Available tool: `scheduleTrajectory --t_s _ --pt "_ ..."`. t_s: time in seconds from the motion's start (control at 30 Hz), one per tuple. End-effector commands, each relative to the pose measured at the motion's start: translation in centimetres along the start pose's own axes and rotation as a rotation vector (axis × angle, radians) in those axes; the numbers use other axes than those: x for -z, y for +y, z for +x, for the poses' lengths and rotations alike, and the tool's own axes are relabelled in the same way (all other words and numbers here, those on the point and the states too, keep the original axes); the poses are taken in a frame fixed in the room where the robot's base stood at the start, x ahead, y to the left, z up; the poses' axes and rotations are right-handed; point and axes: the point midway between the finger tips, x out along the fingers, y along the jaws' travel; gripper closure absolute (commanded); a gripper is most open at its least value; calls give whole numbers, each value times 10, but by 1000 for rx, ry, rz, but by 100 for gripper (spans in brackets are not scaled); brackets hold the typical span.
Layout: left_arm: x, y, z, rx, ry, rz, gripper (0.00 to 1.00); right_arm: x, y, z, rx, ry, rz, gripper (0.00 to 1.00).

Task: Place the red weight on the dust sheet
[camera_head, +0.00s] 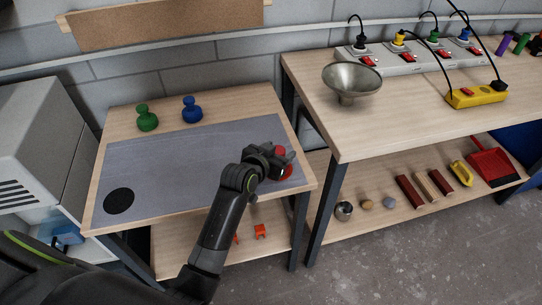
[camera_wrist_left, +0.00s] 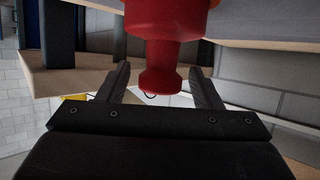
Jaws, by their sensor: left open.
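The red weight (camera_head: 287,172) is at the right end of the grey dust sheet (camera_head: 190,165) on the left table. My left gripper (camera_head: 284,158) partly hides it in the head view. The wrist view shows the red weight (camera_wrist_left: 163,40) with its knob between the two fingers of my left gripper (camera_wrist_left: 160,76). The fingers are open, with a gap on each side of the knob. I cannot tell exactly how the base rests. My right gripper is in neither view.
A green weight (camera_head: 147,118) and a blue weight (camera_head: 192,110) stand behind the sheet. A black disc (camera_head: 119,201) marks its front left. The right bench holds a metal bowl (camera_head: 352,79) and power strips (camera_head: 410,60). Its lower shelf holds several small items. The sheet's middle is clear.

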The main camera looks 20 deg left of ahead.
Motion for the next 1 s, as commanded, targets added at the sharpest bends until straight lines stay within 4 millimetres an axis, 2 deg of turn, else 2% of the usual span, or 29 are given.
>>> scheduleTrajectory --t_s 0.17,0.6,0.8,1.0 --pt "-1 0 -20 0 0 -1 41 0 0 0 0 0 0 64" --pt "-1 0 -96 0 -1 0 41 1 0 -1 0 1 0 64" --pt "0 0 -115 -1 -1 0 41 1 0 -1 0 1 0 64" --pt "0 0 -119 -1 -1 0 41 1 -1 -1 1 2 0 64"
